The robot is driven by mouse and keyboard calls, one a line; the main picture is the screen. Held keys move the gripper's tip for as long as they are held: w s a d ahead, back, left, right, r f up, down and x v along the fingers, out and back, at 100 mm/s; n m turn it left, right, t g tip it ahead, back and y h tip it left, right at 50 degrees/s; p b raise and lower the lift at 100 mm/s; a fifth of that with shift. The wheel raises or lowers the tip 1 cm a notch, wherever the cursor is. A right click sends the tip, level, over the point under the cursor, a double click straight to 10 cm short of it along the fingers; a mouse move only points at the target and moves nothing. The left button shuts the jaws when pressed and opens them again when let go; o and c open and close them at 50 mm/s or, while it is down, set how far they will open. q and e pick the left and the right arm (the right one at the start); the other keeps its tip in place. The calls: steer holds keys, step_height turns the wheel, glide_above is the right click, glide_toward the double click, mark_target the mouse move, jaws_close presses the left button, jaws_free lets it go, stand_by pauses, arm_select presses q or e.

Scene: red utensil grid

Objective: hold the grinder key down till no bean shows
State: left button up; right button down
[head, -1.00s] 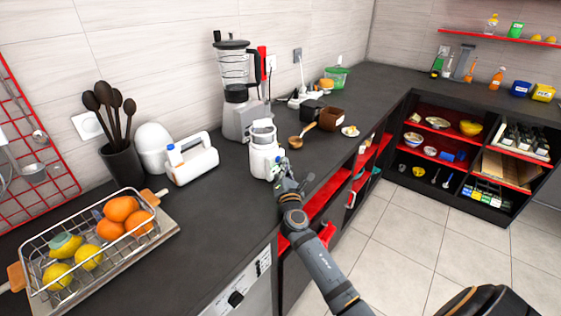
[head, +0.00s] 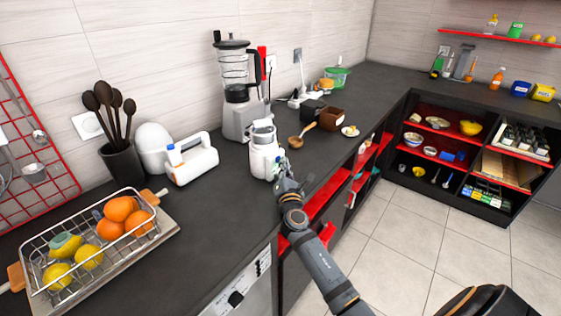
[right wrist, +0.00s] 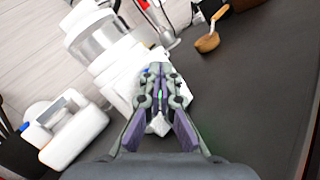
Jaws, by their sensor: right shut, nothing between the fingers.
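The white grinder (head: 262,160) stands upright on the dark counter, with a clear grey upper part (head: 263,133). It also fills the upper left of the right wrist view (right wrist: 105,50). My right gripper (head: 279,172) is at the grinder's right front side. In the right wrist view my right gripper (right wrist: 157,72) is shut and empty, its fingertips against or very close to the grinder's lower body. A small green spot shows between the fingers. The key is hidden behind the fingertips, and I cannot tell whether it is pressed. No beans can be made out. My left gripper is not in view.
A blender (head: 238,95) stands behind the grinder. A white jug-like appliance (head: 190,160) is to its left. A wooden scoop (head: 302,136) and brown box (head: 331,119) lie to the right. A wire fruit basket (head: 88,240) is at the front left.

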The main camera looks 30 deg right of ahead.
stand_by(0.8)
steer(key=shift+s+d, duration=0.3)
steer(key=shift+s, duration=0.55)
steer(key=shift+s+d, duration=0.15)
steer(key=shift+s, duration=0.15)
steer(key=shift+s+d+p, duration=0.1)
steer(key=shift+s+d, duration=0.2)
steer(key=shift+s, duration=0.4)
steer(key=shift+s+d+p, duration=0.15)
steer(key=shift+s+d, duration=0.1)
steer(key=shift+s, duration=0.4)
steer(key=shift+s+d+p, duration=0.1)
steer(key=shift+s+d, duration=0.2)
steer(key=shift+s, duration=0.4)
